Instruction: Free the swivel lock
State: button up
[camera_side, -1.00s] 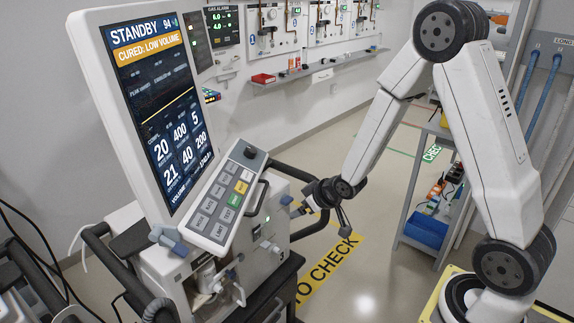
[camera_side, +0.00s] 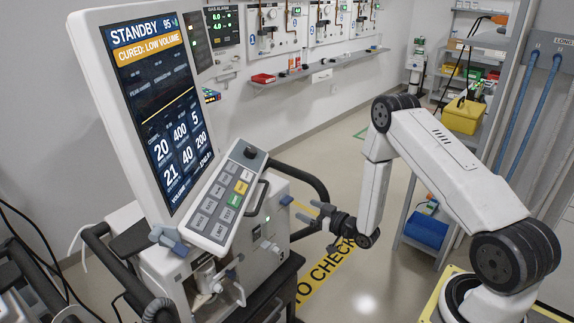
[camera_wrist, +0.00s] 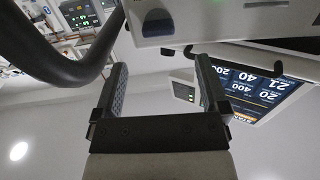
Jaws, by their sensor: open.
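The ventilator (camera_side: 272,240) stands at left centre on a dark trolley, with a tilted screen (camera_side: 150,95) and a sloped key panel (camera_side: 228,200). A grey-blue lever (camera_side: 168,240) sits under the screen's lower edge; I cannot tell whether it is the swivel lock. The screen (camera_wrist: 262,82) appears upside down there.
A black curved rail (camera_side: 310,180) runs around the ventilator's right side close to my gripper; it fills the upper left of the wrist view (camera_wrist: 70,65). A shelf unit with a blue bin (camera_side: 426,231) and yellow bin (camera_side: 463,115) stands at right. Floor between is clear.

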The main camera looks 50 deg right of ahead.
aim_at(290, 202)
jog(key=shift+s+d+f, duration=0.1)
jog(key=shift+s+f, duration=0.05)
jog(key=shift+s, duration=0.05)
jog(key=shift+w, duration=0.1)
jog(key=shift+w+a, duration=0.15)
jog(key=shift+w, duration=1.75)
jog(key=shift+w+a, duration=0.1)
jog(key=shift+w, duration=1.8)
jog(key=shift+c, duration=0.2)
grip_shut()
